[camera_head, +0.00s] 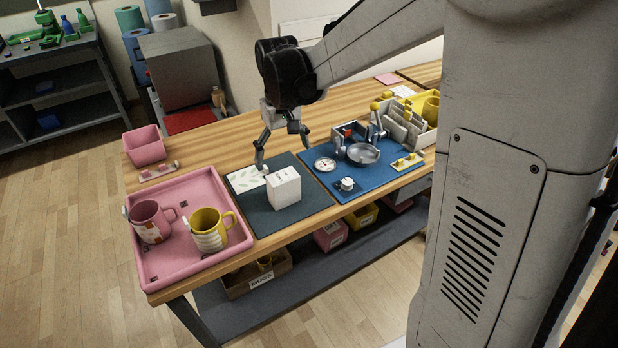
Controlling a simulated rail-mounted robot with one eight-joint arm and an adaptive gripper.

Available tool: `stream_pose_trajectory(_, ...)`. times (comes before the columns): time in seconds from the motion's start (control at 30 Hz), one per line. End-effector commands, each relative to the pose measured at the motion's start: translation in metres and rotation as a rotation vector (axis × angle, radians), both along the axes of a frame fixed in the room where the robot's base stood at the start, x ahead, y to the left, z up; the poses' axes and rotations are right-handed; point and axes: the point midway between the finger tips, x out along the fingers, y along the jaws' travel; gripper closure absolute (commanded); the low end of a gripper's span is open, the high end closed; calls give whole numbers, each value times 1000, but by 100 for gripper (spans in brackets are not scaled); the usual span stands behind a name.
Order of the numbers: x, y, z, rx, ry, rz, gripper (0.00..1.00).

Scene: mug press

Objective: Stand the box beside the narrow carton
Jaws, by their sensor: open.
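A white box (284,190) with small dark print stands on the dark mat (264,222) in the middle of the workbench. A flat white piece with green marks (246,179) lies on the same mat, behind and left of the box. I cannot make out a separate narrow carton. My gripper (283,157) is open, fingers pointing down, above and behind the box. Its left finger overlaps the edge of the flat white piece in this view; I cannot tell if they touch. Nothing shows between the fingers.
A pink tray (175,268) with a pink mug (150,222) and a yellow mug (208,230) stands at left. A blue mat (378,185) with a press, a metal dish (362,154) and small parts lies at right. A pink bin (144,146) stands at the back left.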

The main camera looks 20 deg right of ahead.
Motion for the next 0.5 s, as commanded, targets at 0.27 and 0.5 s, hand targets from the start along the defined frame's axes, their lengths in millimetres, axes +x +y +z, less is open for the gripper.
stream_pose_trajectory(0.27,-58,0,49,3,-133,-28,10)
stream_pose_trajectory(0.5,-109,0,75,9,-252,-52,10)
